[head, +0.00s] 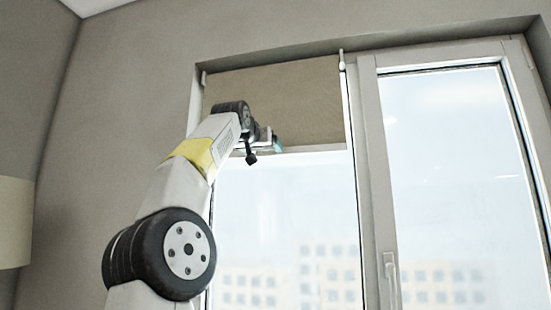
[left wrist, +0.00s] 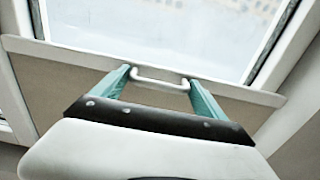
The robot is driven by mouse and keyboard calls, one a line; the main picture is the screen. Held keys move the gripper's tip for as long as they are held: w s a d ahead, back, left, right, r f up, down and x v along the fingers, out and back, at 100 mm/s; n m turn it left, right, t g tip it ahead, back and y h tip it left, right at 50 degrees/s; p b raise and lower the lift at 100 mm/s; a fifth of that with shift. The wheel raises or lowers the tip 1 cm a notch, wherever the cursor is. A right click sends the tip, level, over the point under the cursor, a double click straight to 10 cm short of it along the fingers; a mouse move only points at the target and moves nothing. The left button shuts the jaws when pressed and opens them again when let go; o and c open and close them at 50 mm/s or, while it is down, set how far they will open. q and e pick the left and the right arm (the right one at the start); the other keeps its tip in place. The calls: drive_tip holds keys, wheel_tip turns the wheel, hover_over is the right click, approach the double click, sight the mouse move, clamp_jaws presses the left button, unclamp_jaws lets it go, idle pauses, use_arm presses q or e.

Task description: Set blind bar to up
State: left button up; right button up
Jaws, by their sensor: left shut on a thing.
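The brown roller blind (head: 300,95) covers the upper part of the left window pane. Its white blind bar (head: 318,149) runs along the lower edge, and it also shows across the left wrist view (left wrist: 75,57). A small white handle (left wrist: 160,83) sticks out from the bar's middle. My left gripper (head: 273,142) is at the bar. In the left wrist view its teal fingers (left wrist: 159,79) are at the two ends of the handle, shut on it. My right gripper is not in view.
The white window frame (head: 376,180) stands right of the blind, with a window handle (head: 390,275) low on the right sash. A lampshade (head: 14,222) is at the far left. The pane below the bar is clear apart from my left arm.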

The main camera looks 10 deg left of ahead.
use_arm(q)
drive_tip(key=o, duration=2)
drive_tip(key=shift+w, duration=0.1)
drive_tip(key=shift+c, duration=0.2)
drive_tip(key=s, duration=0.8)
drive_tip(key=shift+a, duration=0.15)
drive_tip(key=shift+w+f, duration=0.1)
drive_tip(key=shift+c, duration=0.4)
